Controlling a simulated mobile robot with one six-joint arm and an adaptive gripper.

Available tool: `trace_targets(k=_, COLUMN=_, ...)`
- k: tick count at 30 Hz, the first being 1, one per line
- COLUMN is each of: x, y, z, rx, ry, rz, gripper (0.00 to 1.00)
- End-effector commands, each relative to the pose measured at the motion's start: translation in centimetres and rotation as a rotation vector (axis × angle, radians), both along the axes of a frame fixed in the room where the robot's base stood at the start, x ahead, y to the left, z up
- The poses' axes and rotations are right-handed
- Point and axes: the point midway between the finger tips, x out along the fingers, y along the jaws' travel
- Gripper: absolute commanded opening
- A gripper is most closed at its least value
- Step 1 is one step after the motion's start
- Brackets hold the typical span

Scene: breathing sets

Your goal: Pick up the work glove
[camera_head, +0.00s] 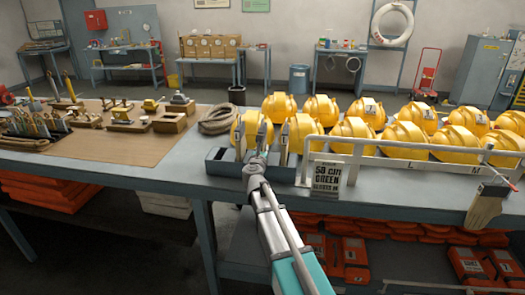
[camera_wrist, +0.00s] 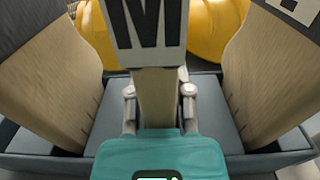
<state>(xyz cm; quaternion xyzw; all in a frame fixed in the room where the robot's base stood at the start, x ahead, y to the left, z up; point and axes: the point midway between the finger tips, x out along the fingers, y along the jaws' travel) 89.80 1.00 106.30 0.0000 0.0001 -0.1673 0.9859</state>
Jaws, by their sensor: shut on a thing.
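A tan work glove (camera_wrist: 157,100) stands upright in the middle of a dark blue-grey tray (camera_wrist: 212,105), with a white tag marked M in front of its upper part. My gripper (camera_wrist: 159,106) has one finger on each side of it and is shut on it. Two more tan pieces like gloves, at left (camera_wrist: 45,85) and right (camera_wrist: 265,75), stand on either side, apart from my fingers. In the head view my gripper (camera_head: 256,155) reaches into the tray (camera_head: 222,165) from the front; the held glove's lower part is hidden there.
Yellow helmets (camera_head: 352,135) stand close behind and right of the tray. A white rail (camera_head: 400,148) and a sign (camera_head: 327,178) are just to its right. A coiled rope (camera_head: 217,120) and a brown board with tools (camera_head: 120,146) lie to the left.

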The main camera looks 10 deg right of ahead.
Motion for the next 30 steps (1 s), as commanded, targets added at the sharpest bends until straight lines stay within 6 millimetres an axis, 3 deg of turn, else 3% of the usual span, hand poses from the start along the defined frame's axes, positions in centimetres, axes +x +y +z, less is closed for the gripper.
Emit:
trace_targets(k=11, x=0.0, y=0.0, z=1.4, rx=0.0, ry=0.0, rz=0.0, gripper=0.0)
trace_targets(k=30, x=0.0, y=0.0, z=7.8, rx=0.0, ry=0.0, rz=-0.001, gripper=0.0)
